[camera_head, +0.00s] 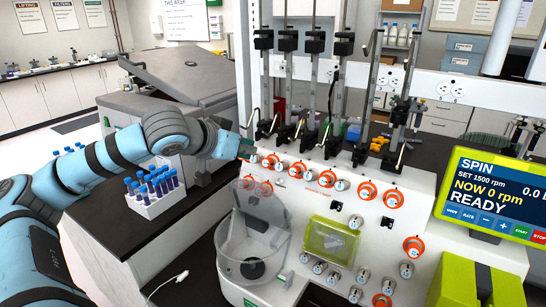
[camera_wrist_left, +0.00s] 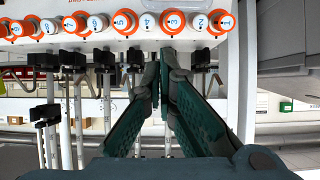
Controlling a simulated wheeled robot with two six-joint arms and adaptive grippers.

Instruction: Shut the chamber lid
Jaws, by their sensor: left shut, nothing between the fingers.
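The chamber (camera_head: 233,262) is a clear round bowl at the lower front of the white processor (camera_head: 305,225). Its clear, grey-tinted lid (camera_head: 262,206) stands raised at the bowl's back edge, leaning toward the front panel, so the bowl's top is open. My left gripper (camera_head: 247,147) is above and behind the lid, near the panel's upper left edge, apart from the lid. In the left wrist view its dark green fingers (camera_wrist_left: 160,75) are together and empty, pointing at the row of numbered orange-ringed valves (camera_wrist_left: 173,22). My right gripper does not show.
Clamps (camera_head: 315,45) on upright rods stand behind the panel. A green-yellow box (camera_head: 331,240) sits right of the chamber. A screen (camera_head: 493,197) reads READY. A rack of purple-filled tubes (camera_head: 150,207) stands on the counter below my left arm. A white cable (camera_head: 170,283) lies at front.

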